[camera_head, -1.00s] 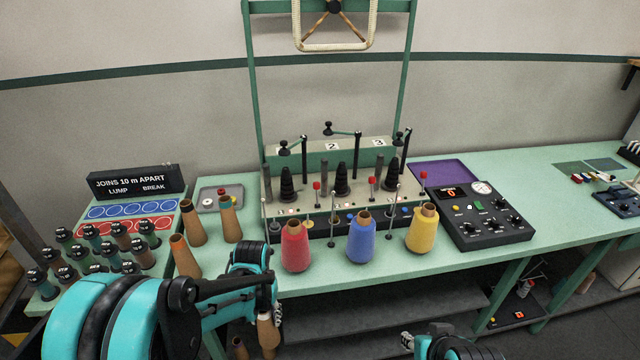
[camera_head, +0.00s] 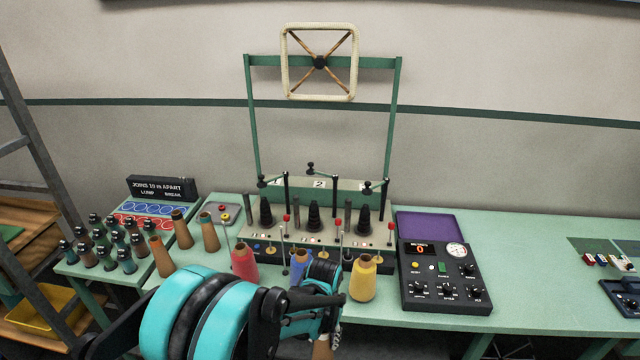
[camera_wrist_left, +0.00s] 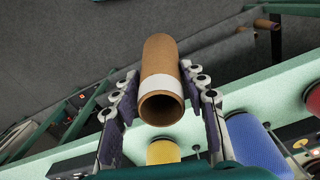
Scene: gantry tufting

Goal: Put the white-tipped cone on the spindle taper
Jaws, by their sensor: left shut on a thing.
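My left gripper (camera_head: 320,335) is shut on the white-tipped cone (camera_head: 322,349), in front of the bench by the blue yarn cone. The wrist view shows this brown tube (camera_wrist_left: 160,65) with a white band near its open end, between the two fingers (camera_wrist_left: 160,100). In the head view most of it is hidden by the gripper or cut off by the bottom edge. Three black stepped spindle tapers stand on the green machine: left (camera_head: 266,215), middle (camera_head: 314,217) and right (camera_head: 363,220). All three look bare. My right gripper is not in view.
Red (camera_head: 244,263), blue (camera_head: 299,265) and yellow (camera_head: 363,279) yarn cones stand along the bench front. Thin red-topped posts (camera_head: 286,235) rise before the tapers. Bare brown cones (camera_head: 182,230) stand left; a black control box (camera_head: 443,277) sits right.

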